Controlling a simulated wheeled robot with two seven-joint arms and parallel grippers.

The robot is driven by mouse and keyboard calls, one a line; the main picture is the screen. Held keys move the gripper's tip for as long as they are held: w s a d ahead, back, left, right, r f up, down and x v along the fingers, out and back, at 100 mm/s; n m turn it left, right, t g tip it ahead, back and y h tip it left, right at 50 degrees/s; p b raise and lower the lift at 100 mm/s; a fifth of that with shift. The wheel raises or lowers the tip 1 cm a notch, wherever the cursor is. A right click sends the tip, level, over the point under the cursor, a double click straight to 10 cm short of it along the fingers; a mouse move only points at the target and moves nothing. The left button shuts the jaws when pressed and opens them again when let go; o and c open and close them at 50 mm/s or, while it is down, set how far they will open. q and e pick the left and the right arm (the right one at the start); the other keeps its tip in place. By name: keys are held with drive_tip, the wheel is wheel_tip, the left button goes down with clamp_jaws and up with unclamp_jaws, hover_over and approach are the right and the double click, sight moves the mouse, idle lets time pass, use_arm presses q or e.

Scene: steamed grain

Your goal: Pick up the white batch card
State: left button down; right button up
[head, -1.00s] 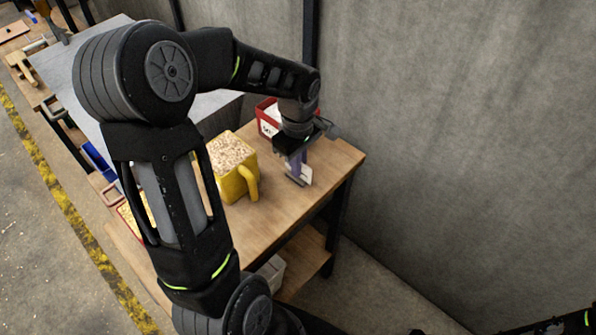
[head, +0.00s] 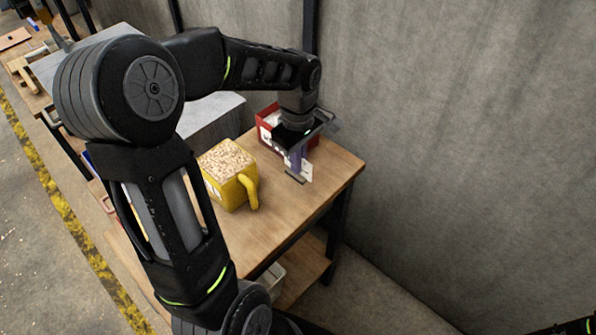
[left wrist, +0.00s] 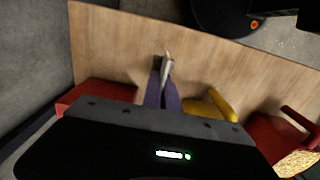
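The white batch card (head: 306,171) is at my left gripper's fingertips, above the right part of the wooden table. My left gripper (head: 297,163) points down, with its purple fingers close together on the card. In the left wrist view the card (left wrist: 168,64) shows nearly edge-on, as a thin pale strip between the fingertips of the gripper (left wrist: 162,84). A dark patch lies beside it; I cannot tell if it is a shadow or a holder. My right gripper is not in view.
A yellow grain-filled measure with a handle (head: 228,172) stands left of the card. A red bin (head: 266,119) with white labels is behind the gripper. The wooden table (head: 335,172) has bare room toward its right edge, near the grey wall (head: 450,120).

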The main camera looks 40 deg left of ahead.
use_arm(q)
wheel_tip(320, 180, up, 6)
drive_tip(key=shift+r, duration=0.1)
drive_tip(key=shift+r, duration=0.1)
idle(0.6)
